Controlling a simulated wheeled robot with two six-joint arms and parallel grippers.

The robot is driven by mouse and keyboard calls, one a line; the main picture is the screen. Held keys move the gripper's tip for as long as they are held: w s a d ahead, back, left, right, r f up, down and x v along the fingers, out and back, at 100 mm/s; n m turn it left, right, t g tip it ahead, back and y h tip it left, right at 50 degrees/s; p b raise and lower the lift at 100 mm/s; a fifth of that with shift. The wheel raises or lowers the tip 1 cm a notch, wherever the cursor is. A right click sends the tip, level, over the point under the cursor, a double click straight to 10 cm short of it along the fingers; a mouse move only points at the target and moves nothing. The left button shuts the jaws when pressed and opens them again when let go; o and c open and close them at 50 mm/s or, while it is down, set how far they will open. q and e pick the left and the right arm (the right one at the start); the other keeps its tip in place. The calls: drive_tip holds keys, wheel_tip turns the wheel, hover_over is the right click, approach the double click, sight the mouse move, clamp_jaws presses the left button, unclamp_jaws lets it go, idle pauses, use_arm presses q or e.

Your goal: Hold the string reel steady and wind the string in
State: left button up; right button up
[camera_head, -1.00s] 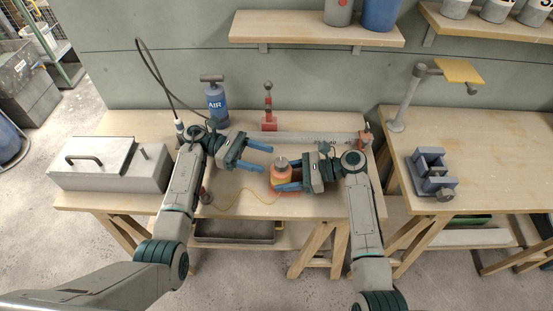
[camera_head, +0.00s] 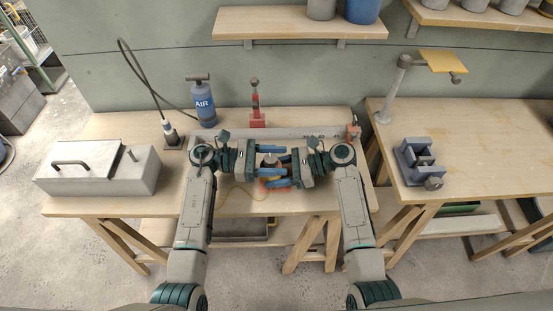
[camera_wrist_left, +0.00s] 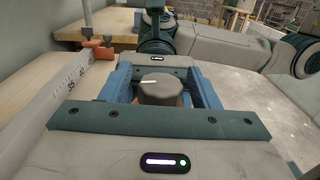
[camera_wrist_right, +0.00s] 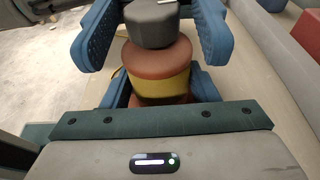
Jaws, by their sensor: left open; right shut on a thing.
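The string reel, with a red-orange flange and yellow winding, shows in the right wrist view (camera_wrist_right: 160,75). It stands on the bench; its body (camera_head: 264,186) is mostly hidden by fingers in the head view. A dark grey knob with a white mark tops it, clear in the left wrist view (camera_wrist_left: 161,89). My right gripper (camera_head: 279,183) is shut on the reel body below the knob. My left gripper (camera_head: 272,161) is open, its blue fingers on either side of the knob; I cannot tell whether they touch it. Thin yellow string (camera_head: 238,190) lies on the bench left of the reel.
A long ruler (camera_head: 300,133) lies behind the grippers. Behind it stand a red-based post (camera_head: 257,110) and a blue AIR pump (camera_head: 203,103). A grey handled box (camera_head: 100,170) fills the bench's left end. A vise (camera_head: 420,163) sits on the right bench.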

use_arm(q)
drive_tip(key=shift+d, duration=0.1)
drive_tip(key=c, duration=1)
drive_tip(key=m+g, duration=0.2)
drive_tip(key=g, duration=0.2)
drive_tip(key=shift+s+m+y, duration=0.1)
drive_tip(key=shift+m+y, duration=0.2)
drive_tip(key=shift+m, duration=0.1)
drive_tip(key=shift+s+m+g+y, duration=0.2)
drive_tip(key=shift+m+g+y, duration=0.4)
drive_tip(key=shift+m+g, duration=0.7)
drive_tip(key=shift+n+g, duration=0.3)
drive_tip(key=o, duration=1)
drive_tip(key=shift+a, duration=0.2)
drive_tip(key=v, duration=0.7)
drive_tip(key=shift+w+a, duration=0.1)
drive_tip(key=shift+a, duration=0.05)
